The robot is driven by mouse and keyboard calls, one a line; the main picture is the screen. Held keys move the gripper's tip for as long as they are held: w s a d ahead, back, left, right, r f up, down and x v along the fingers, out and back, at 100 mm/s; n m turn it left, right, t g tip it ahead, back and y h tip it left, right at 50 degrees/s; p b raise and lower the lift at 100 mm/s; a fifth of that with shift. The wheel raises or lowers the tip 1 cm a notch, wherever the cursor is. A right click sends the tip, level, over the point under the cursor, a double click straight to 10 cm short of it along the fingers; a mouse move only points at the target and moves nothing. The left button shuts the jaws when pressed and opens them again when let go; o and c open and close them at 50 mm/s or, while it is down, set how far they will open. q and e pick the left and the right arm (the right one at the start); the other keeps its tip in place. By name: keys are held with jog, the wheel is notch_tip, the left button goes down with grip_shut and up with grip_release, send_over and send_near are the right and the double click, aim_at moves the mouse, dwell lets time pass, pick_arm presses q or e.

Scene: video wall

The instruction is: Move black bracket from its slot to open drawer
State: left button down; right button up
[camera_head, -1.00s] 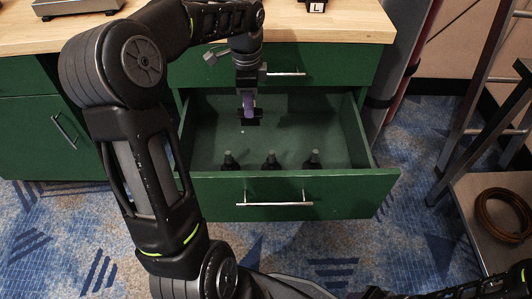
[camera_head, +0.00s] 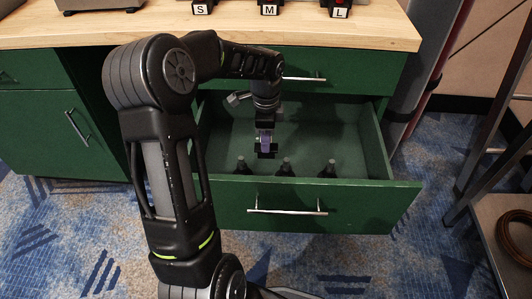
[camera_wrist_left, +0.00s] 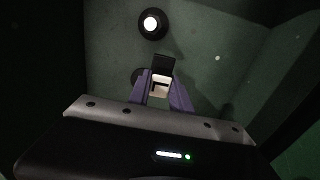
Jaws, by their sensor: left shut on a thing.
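The black bracket (camera_head: 267,155) is held at the tip of my left gripper (camera_head: 265,140), inside the open green drawer (camera_head: 370,196). In the left wrist view my purple fingers (camera_wrist_left: 165,92) are shut on a pale part with the black bracket (camera_wrist_left: 163,66) at its far end. The bracket is just behind the row of dark upright pieces. I cannot tell whether it touches the drawer floor. My right gripper is not in view.
Dark upright pieces stand along the drawer's front: left (camera_head: 241,165), middle (camera_head: 286,167) and right (camera_head: 328,169). The drawer's back right floor is clear. Slots labelled S (camera_head: 201,8), M (camera_head: 269,9) and L (camera_head: 340,12) stand on the wooden counter (camera_head: 390,32).

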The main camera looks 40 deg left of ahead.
aim_at(266, 158)
pick_arm(q)
notch_tip(266, 158, down, 6)
jog(key=shift+r+b, duration=0.1)
jog(key=shift+b, duration=0.9)
jog(key=c, duration=1.2)
grip_release()
jog(key=shift+f, duration=0.2)
jog(key=shift+o, duration=0.2)
notch_tip(266, 158, up, 12)
jog(key=p, duration=0.4)
jog(key=shift+f, duration=0.25)
jog(key=shift+r, duration=0.45)
